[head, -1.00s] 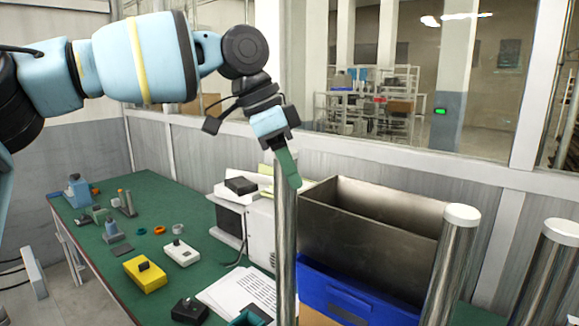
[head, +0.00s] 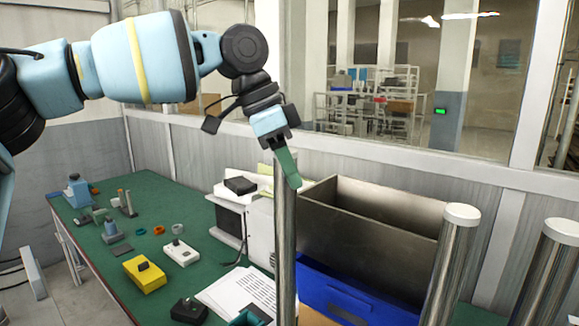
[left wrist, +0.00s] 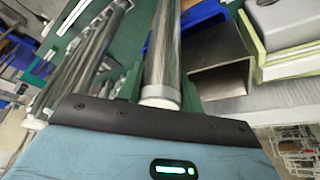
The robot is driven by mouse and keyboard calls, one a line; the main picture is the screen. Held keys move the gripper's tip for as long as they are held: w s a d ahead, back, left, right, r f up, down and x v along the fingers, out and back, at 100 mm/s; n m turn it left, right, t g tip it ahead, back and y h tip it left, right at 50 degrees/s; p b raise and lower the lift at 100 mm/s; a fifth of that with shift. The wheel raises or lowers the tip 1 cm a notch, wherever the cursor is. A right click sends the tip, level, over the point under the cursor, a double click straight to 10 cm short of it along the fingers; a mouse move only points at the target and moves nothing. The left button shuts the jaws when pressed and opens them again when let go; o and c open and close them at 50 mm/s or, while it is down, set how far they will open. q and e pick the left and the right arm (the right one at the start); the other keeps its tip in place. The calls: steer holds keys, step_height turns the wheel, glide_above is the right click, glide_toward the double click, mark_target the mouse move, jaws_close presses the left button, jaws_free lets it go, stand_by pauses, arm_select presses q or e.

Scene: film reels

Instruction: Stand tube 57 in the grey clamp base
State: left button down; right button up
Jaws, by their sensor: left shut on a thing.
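My left gripper (head: 286,165) has green fingers and is shut on the upper end of a long, shiny steel tube (head: 285,255). The tube hangs about upright, and its lower end runs out of the head view. In the left wrist view the tube (left wrist: 161,50) shows a pale end band close to the gripper. I can read no number on it, so I cannot tell whether it is tube 57. I cannot make out the grey clamp base for certain in either view. My right gripper is not in view.
Two more steel tubes with white caps stand at right, one nearer the middle (head: 450,265) and one at the edge (head: 545,275). A metal box (head: 370,215) and a blue bin (head: 345,295) lie behind. The green bench (head: 215,262) holds a yellow box (head: 145,273) and small parts.

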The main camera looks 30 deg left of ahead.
arm_select(q)
steer(key=shift+f, duration=0.5)
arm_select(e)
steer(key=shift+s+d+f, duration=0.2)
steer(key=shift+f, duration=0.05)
arm_select(q)
steer(key=c, duration=1.2)
jaws_free()
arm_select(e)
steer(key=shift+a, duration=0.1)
arm_select(q)
steer(key=shift+p+v, duration=0.6)
steer(key=shift+v, duration=2.1)
steer(key=shift+p+v, duration=0.4)
steer(key=shift+v, duration=2.4)
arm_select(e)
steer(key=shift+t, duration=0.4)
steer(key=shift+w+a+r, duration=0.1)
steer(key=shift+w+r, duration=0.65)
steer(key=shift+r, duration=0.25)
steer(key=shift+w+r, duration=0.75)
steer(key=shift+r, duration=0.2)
arm_select(q)
steer(key=shift+s+f, duration=0.1)
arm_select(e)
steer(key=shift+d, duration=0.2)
